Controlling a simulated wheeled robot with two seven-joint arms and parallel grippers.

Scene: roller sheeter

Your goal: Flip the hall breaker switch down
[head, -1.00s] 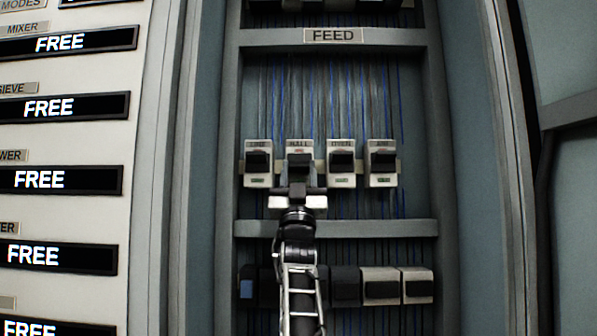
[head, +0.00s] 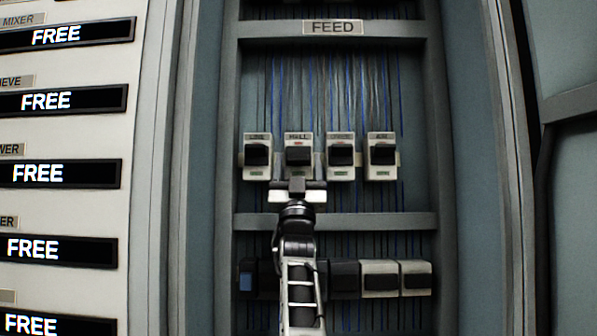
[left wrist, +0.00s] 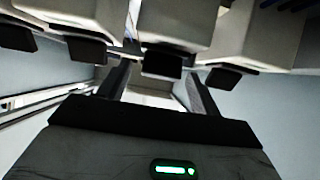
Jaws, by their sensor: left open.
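The hall breaker (head: 299,144) is a pale block with a black switch lever (head: 299,156), second from left in a row of similar breakers. Its lever sits at about the same height as its neighbours' levers. My left gripper (head: 297,184) is open just below that lever, in front of the block's lower part, which it hides. In the left wrist view, seen from below, a black lever (left wrist: 162,62) stands between the two spread fingers (left wrist: 157,76). Whether the fingers touch it I cannot tell. My right gripper is not in view.
Neighbouring breakers stand close on the left (head: 256,172) and right (head: 341,172). A grey shelf bar (head: 390,222) runs below, with more dark and pale blocks (head: 380,279) under it. A panel of FREE displays (head: 60,174) is at the left.

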